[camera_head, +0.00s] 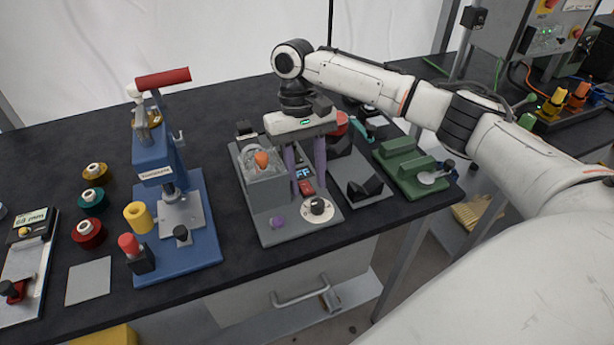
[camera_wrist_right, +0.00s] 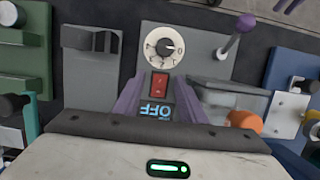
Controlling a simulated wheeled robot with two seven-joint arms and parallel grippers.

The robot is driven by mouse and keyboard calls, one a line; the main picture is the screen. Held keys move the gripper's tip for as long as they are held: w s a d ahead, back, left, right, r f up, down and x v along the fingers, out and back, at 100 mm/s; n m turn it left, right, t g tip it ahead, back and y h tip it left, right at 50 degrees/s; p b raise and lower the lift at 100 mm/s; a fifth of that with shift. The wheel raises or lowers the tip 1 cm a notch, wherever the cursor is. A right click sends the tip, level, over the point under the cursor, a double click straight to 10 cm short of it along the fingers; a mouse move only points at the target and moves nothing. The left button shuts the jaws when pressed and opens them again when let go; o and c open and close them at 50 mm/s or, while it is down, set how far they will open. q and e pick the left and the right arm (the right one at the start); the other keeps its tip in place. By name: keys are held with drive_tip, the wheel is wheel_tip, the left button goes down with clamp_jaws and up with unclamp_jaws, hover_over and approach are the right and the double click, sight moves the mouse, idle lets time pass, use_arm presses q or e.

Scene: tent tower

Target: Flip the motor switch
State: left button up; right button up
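The red motor switch (camera_head: 307,187) is a small rocker on the grey machine (camera_head: 264,228) in mid-table. It also shows in the right wrist view (camera_wrist_right: 159,84), beside a blue "OFF" display (camera_wrist_right: 156,110). My right gripper (camera_head: 306,192) points down over the machine, its two purple fingers spread apart with nothing held between them. In the right wrist view the fingers stand on either side of the switch and display. Whether a fingertip touches the switch or the plate, I cannot tell.
The machine carries a white numbered dial (camera_head: 317,208), a purple knob (camera_head: 277,222) and an orange knob (camera_head: 261,158) close to the fingers. A blue press (camera_head: 160,160) stands left; a green fixture (camera_head: 398,165) stands right. The table's front edge lies just before the machine.

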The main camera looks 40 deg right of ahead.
sight(303, 181)
drive_tip(key=v, duration=1)
drive_tip(key=shift+r, duration=0.2)
drive_tip(key=shift+s+f, duration=0.1)
